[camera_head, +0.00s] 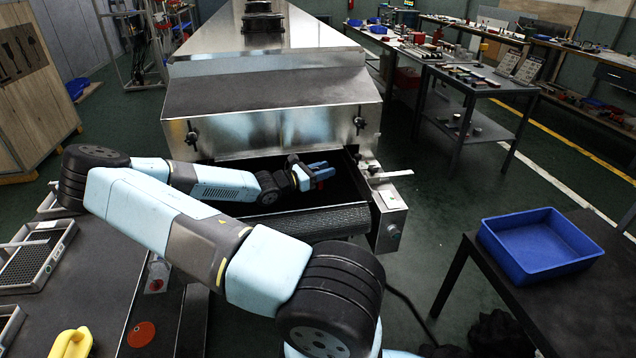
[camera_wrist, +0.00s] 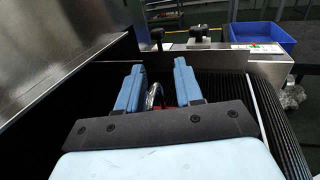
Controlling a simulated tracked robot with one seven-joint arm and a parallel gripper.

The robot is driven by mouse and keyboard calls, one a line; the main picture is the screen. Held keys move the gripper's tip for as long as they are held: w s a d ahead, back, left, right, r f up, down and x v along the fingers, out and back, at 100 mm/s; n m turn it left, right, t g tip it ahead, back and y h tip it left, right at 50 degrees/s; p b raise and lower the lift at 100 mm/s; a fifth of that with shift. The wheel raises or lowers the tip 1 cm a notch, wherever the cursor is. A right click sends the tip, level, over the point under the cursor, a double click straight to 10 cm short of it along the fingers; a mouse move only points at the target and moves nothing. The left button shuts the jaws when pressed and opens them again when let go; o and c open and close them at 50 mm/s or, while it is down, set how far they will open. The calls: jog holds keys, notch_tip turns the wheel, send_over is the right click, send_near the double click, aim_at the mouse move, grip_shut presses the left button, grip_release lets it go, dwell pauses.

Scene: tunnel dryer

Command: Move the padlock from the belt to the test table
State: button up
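The padlock (camera_wrist: 154,97) is between my gripper's fingers in the wrist view. Its curved metal shackle and a bit of red body show; the rest is hidden behind the gripper's dark palm bar. My gripper (camera_wrist: 158,85) has two blue fingers standing apart, with a visible gap beside the shackle, so it looks open around the padlock. In the head view my gripper (camera_head: 316,176) is low over the belt (camera_head: 320,220) at the dryer's mouth, with a speck of red by its fingers. The test table (camera_head: 560,300) is at the lower right, dark-topped.
A blue tray (camera_head: 540,246) sits on the test table; it also shows in the wrist view (camera_wrist: 262,37). The dryer housing (camera_head: 270,105) overhangs the belt. Open floor separates belt and table.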

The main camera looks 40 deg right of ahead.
grip_shut()
jog(key=shift+r, duration=0.15)
dwell(0.4)
jog(key=shift+r, duration=0.3)
notch_tip(320, 180, up, 2)
jog(key=shift+r, duration=0.25)
jog(key=s+a+r, duration=0.4)
jog(key=s+r, duration=0.5)
jog(key=s, duration=0.4)
jog(key=shift+s+r, duration=0.25)
jog(key=shift+r, duration=0.1)
